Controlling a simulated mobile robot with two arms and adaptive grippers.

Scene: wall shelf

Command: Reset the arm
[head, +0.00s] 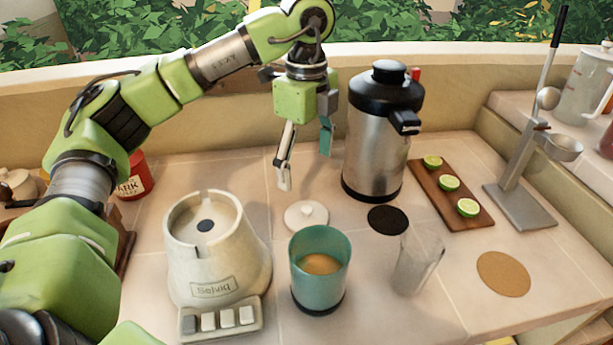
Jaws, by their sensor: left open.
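My left arm comes in from the left and bends down over the counter. My left gripper (305,160) points downward, its two fingers apart with nothing between them. It hangs above the counter, behind a white round lid (306,215) and to the left of a steel dispenser (372,150). It appears apart from both. My right gripper is not in view.
On the tiled counter (400,325) stand a cream blender base (215,255), a teal cup (318,287) with brown contents and a clear glass (418,262). A board (465,217) with lime halves and a metal press (522,200) are at right. A cork coaster (503,274) lies front right.

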